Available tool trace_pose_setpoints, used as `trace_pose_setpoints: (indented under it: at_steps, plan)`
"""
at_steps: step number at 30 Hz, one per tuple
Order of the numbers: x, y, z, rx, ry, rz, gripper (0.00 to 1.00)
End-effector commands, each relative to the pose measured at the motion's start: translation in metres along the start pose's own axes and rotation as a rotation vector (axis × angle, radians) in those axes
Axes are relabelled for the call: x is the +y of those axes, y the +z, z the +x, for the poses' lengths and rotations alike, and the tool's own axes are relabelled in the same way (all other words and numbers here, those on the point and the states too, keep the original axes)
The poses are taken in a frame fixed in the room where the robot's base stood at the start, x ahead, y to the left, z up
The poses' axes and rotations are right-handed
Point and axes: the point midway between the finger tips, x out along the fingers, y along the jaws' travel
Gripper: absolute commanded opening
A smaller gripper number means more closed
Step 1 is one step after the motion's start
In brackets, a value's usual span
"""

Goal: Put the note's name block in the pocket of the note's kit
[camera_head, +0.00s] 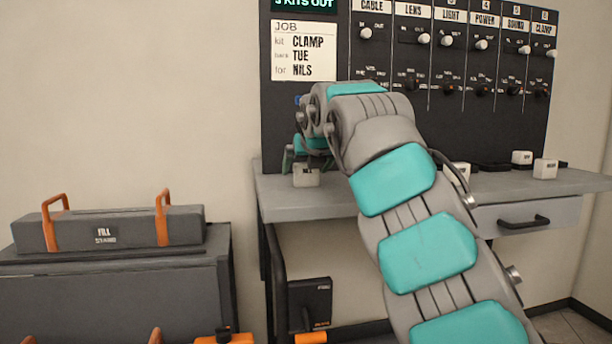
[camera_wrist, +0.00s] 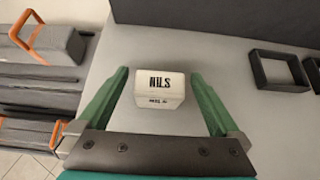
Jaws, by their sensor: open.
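The note (camera_head: 303,52) on the dark board reads kit CLAMP, back TUE, for NILS. The white name block (camera_wrist: 159,88) marked NILS sits on the bench between my gripper's green fingers. The block also shows in the head view (camera_head: 306,178), at the bench's left end. My gripper (camera_wrist: 160,95) is open, with a finger on each side of the block and gaps visible between. The CLAMP column (camera_head: 543,30) is at the board's far right. Which pocket belongs to it cannot be seen clearly; my arm hides part of the bench.
Other white blocks (camera_head: 545,168) stand on the bench at the right. A dark square frame (camera_wrist: 282,70) lies right of my gripper in the wrist view. A grey case with orange handles (camera_head: 110,229) is at the left. A drawer (camera_head: 530,216) is under the bench.

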Motion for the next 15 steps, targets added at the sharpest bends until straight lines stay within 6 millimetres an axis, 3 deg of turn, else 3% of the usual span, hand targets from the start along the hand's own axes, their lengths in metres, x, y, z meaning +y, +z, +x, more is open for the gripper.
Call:
trace_pose_setpoints:
  at_steps: [4,15]
  plan:
    - [0.0001,0.0001,-0.0003,-0.001,0.000,0.000,0.98]
    - [0.0002,0.0003,-0.0005,-0.001,0.000,-0.001,0.56]
